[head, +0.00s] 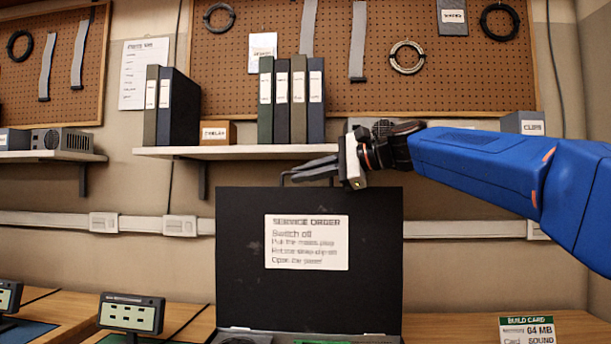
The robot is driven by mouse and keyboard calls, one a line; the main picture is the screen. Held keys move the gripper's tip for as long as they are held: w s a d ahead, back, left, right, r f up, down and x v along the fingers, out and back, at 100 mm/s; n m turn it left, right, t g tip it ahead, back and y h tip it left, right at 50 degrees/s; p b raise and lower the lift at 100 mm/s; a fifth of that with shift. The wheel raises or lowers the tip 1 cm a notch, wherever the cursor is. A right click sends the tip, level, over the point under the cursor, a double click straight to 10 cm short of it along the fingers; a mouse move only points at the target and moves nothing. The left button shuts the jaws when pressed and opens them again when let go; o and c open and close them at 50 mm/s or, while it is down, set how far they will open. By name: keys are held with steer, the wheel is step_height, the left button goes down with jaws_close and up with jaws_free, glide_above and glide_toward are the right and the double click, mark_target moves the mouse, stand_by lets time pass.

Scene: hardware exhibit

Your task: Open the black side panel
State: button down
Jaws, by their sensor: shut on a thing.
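The black side panel (308,228) stands upright in the middle of the head view, with a white service label (307,242) on its face. A handle (286,178) shows at its top edge. My gripper (316,170) comes in from the right at the panel's top edge, its dark fingers shut at the handle. The fingers hide part of the handle. Below the panel, the top of an open case (342,337) shows at the bottom edge, with a little green inside; most of it is out of view.
A shelf with binders (290,100) hangs behind and above the panel, close to my gripper. A build card (527,329) stands on the wooden bench at the lower right. A small display unit (131,314) stands at the lower left. The bench right of the panel looks mostly clear.

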steer(key=s, duration=0.5)
steer(key=shift+f, duration=0.2)
steer(key=c, duration=2.2)
jaws_free()
steer(key=v, duration=1.7)
steer(key=shift+s+d, duration=0.1)
steer(key=shift+s, duration=0.1)
